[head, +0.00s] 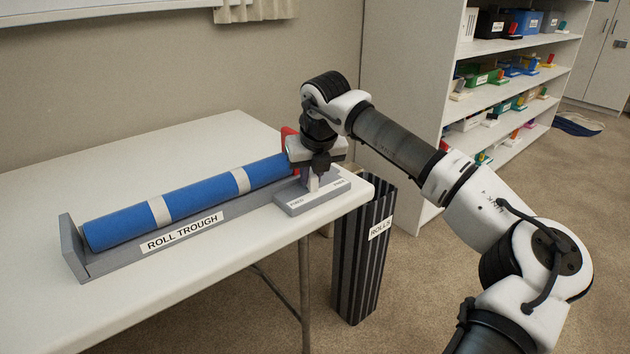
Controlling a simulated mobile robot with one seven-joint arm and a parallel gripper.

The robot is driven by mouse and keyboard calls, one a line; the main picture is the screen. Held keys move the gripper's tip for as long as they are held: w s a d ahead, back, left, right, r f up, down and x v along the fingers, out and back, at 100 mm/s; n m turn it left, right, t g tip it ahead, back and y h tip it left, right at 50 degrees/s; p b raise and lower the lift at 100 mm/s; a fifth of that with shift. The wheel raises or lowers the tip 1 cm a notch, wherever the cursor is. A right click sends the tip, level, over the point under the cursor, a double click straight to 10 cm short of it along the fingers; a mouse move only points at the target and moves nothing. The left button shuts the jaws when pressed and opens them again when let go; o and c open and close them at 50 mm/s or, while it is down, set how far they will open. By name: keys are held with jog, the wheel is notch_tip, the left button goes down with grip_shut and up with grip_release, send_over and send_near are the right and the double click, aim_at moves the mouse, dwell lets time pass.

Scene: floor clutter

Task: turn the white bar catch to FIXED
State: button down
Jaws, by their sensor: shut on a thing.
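The white bar catch (312,183) stands on a small grey block (290,208) at the right end of the table. The block has a small label on each side of the catch, too small to read surely. My gripper (315,172) points down over the block and is shut on the catch. The gripper hides the catch's upper part, so its exact angle is hard to tell. A blue roll (200,197) with pale bands lies in the grey roll trough (73,248). A red part (288,134) shows behind my gripper at the roll's right end.
The white table (210,143) is clear behind and in front of the trough. A dark striped bin (360,265) labelled ROLLS stands on the floor by the table's right end. A white shelf unit (440,150) with several small items stands behind.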

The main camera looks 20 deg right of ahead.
jog(key=shift+a+m+h+b, duration=0.3)
jog(key=shift+m+b, duration=0.15)
jog(key=shift+m, duration=0.35)
jog(key=c, duration=1.4)
grip_release()
jog(key=shift+o, duration=0.2)
jog(key=p+v, duration=0.1)
jog(key=v, duration=1.3)
jog(key=shift+w, duration=0.2)
jog(key=shift+a, duration=0.15)
